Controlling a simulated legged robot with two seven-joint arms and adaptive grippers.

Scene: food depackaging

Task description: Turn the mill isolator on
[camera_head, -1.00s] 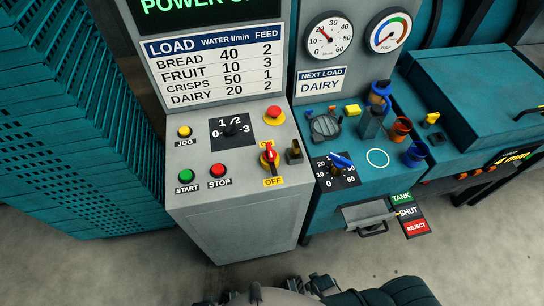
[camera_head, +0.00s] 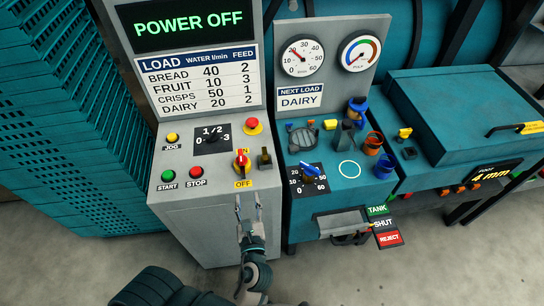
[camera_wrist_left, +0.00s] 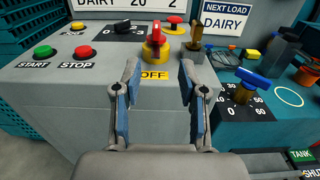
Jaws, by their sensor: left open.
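The mill isolator (camera_head: 241,162) is a red handle on a yellow base, on the sloped top of the grey control cabinet. Its yellow label below reads OFF, and the handle points up and away from that label. It also shows in the left wrist view (camera_wrist_left: 156,44), ahead of the fingers. My left gripper (camera_head: 248,200) is in front of the cabinet, below the isolator and apart from it. In the left wrist view the gripper (camera_wrist_left: 160,88) has its blue-padded fingers spread with nothing between them. My right gripper is not in view.
The display (camera_head: 190,24) reads POWER OFF. Beside the isolator are a red mushroom button (camera_head: 253,126), a dark lever (camera_head: 265,157), a rotary selector (camera_head: 212,137), and green start (camera_head: 168,175) and red stop (camera_head: 196,172) buttons. A blue-handled dial (camera_head: 310,172) is on the teal unit at right.

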